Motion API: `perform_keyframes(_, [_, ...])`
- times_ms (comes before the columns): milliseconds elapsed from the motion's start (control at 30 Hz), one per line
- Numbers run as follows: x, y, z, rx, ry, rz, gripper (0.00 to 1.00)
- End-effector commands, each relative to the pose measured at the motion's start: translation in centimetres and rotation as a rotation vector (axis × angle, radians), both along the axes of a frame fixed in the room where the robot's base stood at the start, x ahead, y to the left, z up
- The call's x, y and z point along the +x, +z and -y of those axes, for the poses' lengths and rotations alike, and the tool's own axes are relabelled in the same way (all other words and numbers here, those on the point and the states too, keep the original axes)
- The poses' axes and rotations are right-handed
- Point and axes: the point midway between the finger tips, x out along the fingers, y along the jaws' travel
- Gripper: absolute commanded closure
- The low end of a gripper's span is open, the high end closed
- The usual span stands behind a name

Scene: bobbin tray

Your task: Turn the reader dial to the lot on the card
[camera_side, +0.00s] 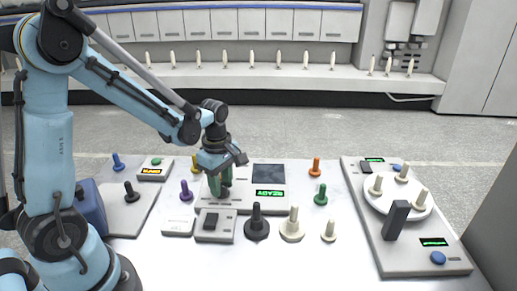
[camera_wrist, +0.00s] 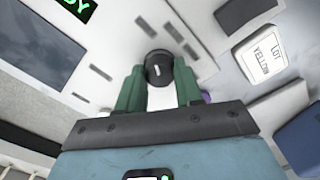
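The reader (camera_side: 236,208) is a light panel with a dark screen (camera_side: 268,174) and a green display reading READY (camera_side: 270,193). My gripper (camera_side: 219,190) is over its left part. In the wrist view, the reader dial (camera_wrist: 158,67) is a round black knob with a white mark. It lies between the two green fingertips of my open gripper (camera_wrist: 160,80), with small gaps showing on both sides. My fingers hide the dial in the side view. The card (camera_wrist: 262,52) reads LOT YELLOW. A white tile (camera_side: 178,226) left of the reader seems to be this card; its text is unreadable there.
Coloured bobbins stand around the reader, including a purple bobbin (camera_side: 186,191) close to my gripper and a green bobbin (camera_side: 320,195). A black bobbin (camera_side: 256,223) and cream bobbins stand in front. A tray with a round white plate (camera_side: 398,208) is at right.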

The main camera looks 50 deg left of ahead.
Motion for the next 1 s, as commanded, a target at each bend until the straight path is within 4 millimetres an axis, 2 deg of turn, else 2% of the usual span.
perform_keyframes(33, [0.01, 0.01, 0.00, 0.000, 0.000, 0.000, 0.79])
perform_keyframes(133, [0.01, 0.01, 0.00, 0.000, 0.000, 0.000, 0.94])
perform_keyframes(167, [0.01, 0.01, 0.00, 0.000, 0.000, 0.000, 0.95])
perform_keyframes(567, [0.02, 0.00, 0.01, 0.001, -0.095, -0.001, 0.95])
perform_keyframes(1000, [0.03, -0.02, 0.03, 0.001, -0.470, -0.002, 0.95])
